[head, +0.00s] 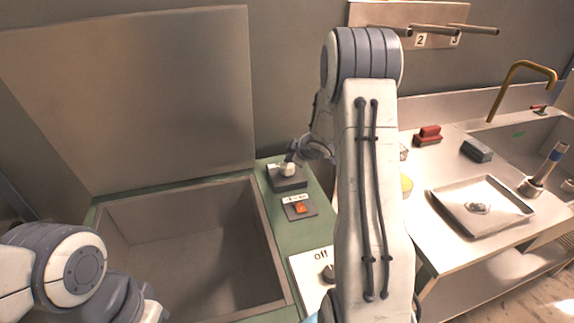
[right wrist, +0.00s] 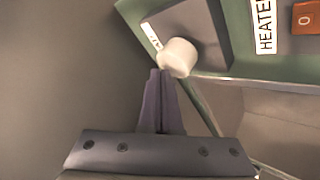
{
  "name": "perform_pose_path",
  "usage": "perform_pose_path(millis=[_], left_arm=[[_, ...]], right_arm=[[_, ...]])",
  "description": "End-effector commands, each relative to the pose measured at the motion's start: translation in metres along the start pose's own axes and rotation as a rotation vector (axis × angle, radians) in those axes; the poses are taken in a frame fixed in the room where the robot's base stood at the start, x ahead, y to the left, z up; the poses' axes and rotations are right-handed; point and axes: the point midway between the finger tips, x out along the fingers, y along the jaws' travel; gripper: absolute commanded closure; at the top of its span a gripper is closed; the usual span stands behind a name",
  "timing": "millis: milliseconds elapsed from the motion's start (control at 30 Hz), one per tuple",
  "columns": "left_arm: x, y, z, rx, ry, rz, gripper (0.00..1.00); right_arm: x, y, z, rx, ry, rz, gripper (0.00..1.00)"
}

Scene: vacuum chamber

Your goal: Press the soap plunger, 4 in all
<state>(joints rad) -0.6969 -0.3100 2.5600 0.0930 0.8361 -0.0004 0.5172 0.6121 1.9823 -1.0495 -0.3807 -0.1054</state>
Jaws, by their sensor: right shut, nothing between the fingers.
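I cannot pick out a soap plunger for certain. A short white cylindrical knob (head: 288,169) stands on a dark square plate (head: 290,184) at the back of the green-rimmed chamber's right side. The knob (right wrist: 178,57) also shows in the right wrist view, with a partly hidden label beside it. My right gripper (head: 289,157) is shut and empty, its fingertips at the knob. In the right wrist view, the closed fingers (right wrist: 160,73) point at the knob's near end; I cannot tell whether they touch. Of my left arm only links show at the lower left.
An orange heater switch (head: 300,208) and an "off" dial (head: 328,273) lie nearer on the same rim. The open chamber (head: 190,230) is left. A metal tray (head: 450,205), red block (head: 429,134) and blue-grey block (head: 477,150) are on the right counter. My right arm hides part of the middle.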

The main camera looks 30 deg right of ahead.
Motion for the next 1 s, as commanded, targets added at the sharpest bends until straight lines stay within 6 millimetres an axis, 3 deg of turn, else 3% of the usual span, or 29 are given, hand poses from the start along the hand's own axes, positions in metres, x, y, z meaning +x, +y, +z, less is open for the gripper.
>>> perform_pose_path(millis=[1000], left_arm=[[0.011,-0.001,0.001,0.0,0.0,0.0,1.0]], right_arm=[[0.009,-0.007,0.007,0.0,-0.001,-0.001,1.0]])
